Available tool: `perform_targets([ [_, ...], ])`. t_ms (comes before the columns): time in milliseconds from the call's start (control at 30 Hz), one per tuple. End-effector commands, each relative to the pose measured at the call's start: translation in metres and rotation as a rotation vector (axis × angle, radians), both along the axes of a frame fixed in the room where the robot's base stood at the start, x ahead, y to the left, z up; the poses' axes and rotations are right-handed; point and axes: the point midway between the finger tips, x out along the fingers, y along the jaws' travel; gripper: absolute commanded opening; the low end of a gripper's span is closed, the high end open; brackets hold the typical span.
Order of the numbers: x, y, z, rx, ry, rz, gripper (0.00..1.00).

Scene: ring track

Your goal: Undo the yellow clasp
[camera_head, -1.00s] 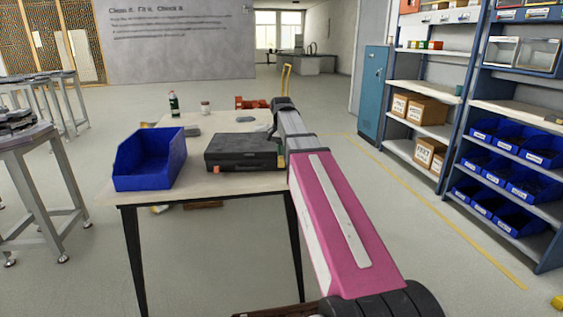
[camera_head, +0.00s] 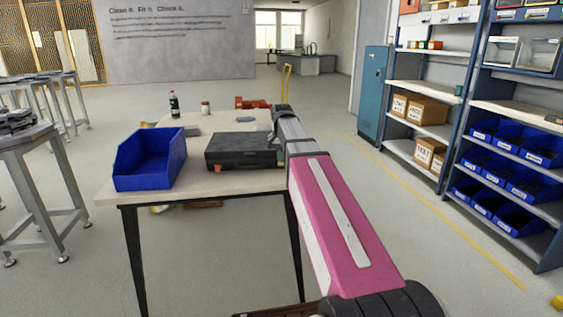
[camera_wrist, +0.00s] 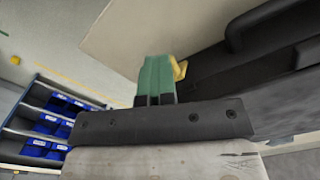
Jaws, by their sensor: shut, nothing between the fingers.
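A black case (camera_head: 240,150) lies closed on the table. An orange-red clasp (camera_head: 218,168) shows on its front at the left. In the wrist view the dark case (camera_wrist: 240,70) fills the upper right, and the yellow clasp (camera_wrist: 181,69) stands out from its side. My gripper (camera_wrist: 156,62) has green fingers, closed together and empty. The fingertips are right beside the yellow clasp, to its left in the wrist view; whether they touch it I cannot tell.
A blue bin (camera_head: 150,160) stands left of the case on the table (camera_head: 215,187). A green bottle (camera_head: 173,104), a small jar (camera_head: 205,108) and red items (camera_head: 252,104) are farther back. Shelves with blue bins (camera_head: 510,140) stand at the right, with free floor between.

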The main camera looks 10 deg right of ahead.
Motion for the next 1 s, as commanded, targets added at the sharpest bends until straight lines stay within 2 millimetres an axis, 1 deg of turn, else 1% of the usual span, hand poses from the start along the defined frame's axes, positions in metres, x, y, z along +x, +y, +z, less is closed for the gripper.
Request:
perform_targets([
  [33,0.003,0.000,-0.001,0.001,-0.003,0.000,0.00],
  [267,0.001,0.000,0.000,0.000,-0.001,0.000,0.00],
  [1000,-0.019,0.003,0.021,0.001,-0.001,0.000,0.00],
])
